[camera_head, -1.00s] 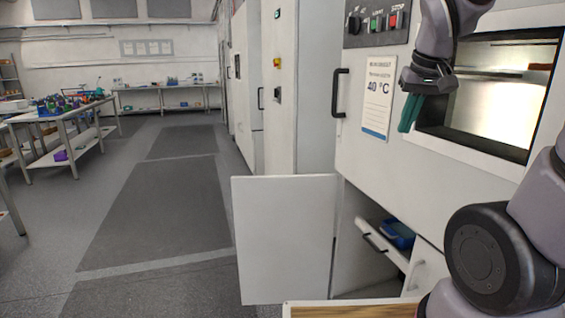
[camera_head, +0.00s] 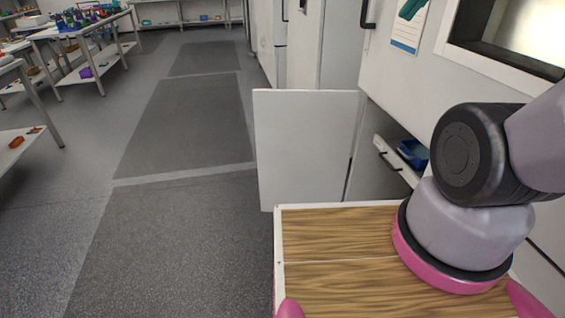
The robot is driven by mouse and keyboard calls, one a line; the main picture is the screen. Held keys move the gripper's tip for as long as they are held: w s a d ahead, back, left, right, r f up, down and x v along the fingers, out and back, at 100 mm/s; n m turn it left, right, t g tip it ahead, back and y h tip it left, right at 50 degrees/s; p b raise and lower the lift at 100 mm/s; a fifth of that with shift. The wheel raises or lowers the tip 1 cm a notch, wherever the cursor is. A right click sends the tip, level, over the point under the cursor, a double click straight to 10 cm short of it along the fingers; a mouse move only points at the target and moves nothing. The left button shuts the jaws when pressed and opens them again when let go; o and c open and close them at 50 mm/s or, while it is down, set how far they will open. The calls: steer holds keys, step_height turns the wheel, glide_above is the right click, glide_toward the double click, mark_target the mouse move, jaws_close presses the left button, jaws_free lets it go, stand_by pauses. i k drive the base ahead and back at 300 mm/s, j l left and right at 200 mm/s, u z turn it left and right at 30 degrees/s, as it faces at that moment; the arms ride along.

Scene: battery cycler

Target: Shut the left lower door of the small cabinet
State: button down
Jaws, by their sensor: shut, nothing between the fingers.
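The left lower door (camera_head: 308,140) is a plain white panel. It stands open, swung out to the left of the small white cabinet (camera_head: 410,75), in the middle of the picture. The open lower space behind it is partly seen, with a white drawer front (camera_head: 388,157) bearing a black handle and a blue item (camera_head: 413,154) inside. The rest of my gripper is out of the picture.
My wood-topped base reaches close to the door's lower edge. A window opening (camera_head: 515,38) is in the cabinet's upper face. Grey floor (camera_head: 180,230) is free to the left of the door. Tables with coloured items (camera_head: 85,25) stand at the far left.

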mark_target(305, 138)
steer(key=i+j+u, duration=0.15)
steer(key=u, duration=0.25)
steer(key=i+j+u, duration=0.1)
steer(key=u, duration=0.3)
steer(key=i+u, duration=0.2)
steer(key=u, duration=0.2)
steer(key=i, duration=2.3)
steer(key=i+z, duration=0.1)
steer(key=i, duration=0.5)
steer(key=i+j+z, duration=0.1)
steer(key=i, duration=0.5)
steer(key=i+j+z, duration=0.1)
steer(key=i, duration=0.5)
steer(key=i+j+z, duration=0.1)
steer(key=z, duration=3.9)
steer(key=k+j+u, duration=0.1)
steer(key=j+u, duration=0.25)
